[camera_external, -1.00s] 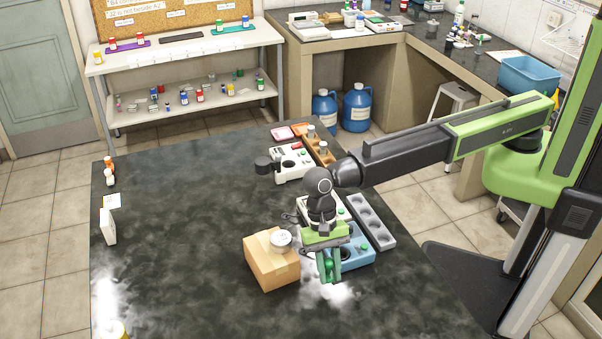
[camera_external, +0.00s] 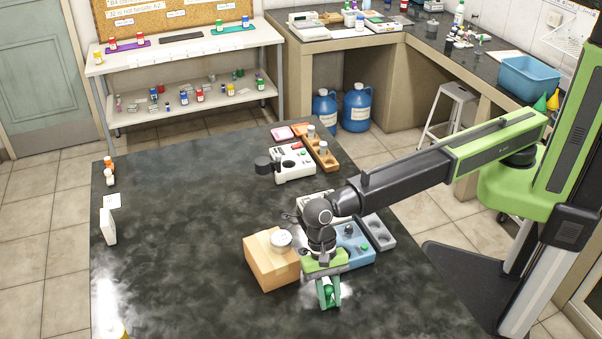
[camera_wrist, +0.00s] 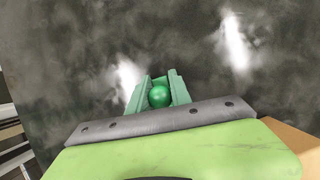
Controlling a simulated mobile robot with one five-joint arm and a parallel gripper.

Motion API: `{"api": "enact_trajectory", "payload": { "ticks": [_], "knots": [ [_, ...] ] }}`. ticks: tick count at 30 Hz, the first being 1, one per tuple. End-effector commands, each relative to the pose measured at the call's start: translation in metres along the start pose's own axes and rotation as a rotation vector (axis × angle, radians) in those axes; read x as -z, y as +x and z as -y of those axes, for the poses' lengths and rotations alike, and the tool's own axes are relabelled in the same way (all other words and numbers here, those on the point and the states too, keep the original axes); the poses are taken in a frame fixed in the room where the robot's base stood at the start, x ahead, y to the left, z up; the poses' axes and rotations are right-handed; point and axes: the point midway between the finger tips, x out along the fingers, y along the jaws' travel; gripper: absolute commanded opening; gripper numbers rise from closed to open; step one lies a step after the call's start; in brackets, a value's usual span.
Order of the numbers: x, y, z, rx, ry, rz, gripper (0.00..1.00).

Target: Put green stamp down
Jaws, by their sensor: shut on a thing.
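The green stamp (camera_external: 327,291) is held between the fingers of my gripper (camera_external: 328,296), over the dark bench top just in front of the blue block and to the right of the cardboard box. In the wrist view its round green knob (camera_wrist: 159,96) shows between the two green fingers of my gripper (camera_wrist: 158,92). The gripper is shut on it. The lower end of the stamp is hidden, so I cannot tell if it touches the bench.
The cardboard box (camera_external: 268,268) with a white round lid on top stands close to the left of my gripper.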

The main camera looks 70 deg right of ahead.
Motion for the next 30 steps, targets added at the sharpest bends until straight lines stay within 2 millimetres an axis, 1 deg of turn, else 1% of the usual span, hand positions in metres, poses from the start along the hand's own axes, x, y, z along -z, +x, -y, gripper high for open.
{"api": "enact_trajectory", "payload": {
  "ticks": [1,2,6,16,20,23,26,30],
  "knots": [
    [0.001,0.003,0.0,0.0,0.0,0.0,0.0],
    [0.001,0.002,0.0,0.0,0.0,0.0,0.27],
    [0.001,0.002,0.0,0.0,0.0,0.0,0.46],
    [0.0,0.0,0.0,0.0,0.0,0.0,0.46],
    [-0.002,-0.009,0.0,0.0,0.0,0.0,0.46],
    [-0.003,-0.025,0.0,0.0,0.001,0.0,0.46],
    [-0.004,-0.046,-0.001,0.0,0.002,0.0,0.46],
    [-0.005,-0.081,-0.001,0.001,0.001,0.0,0.46]
  ]
}}
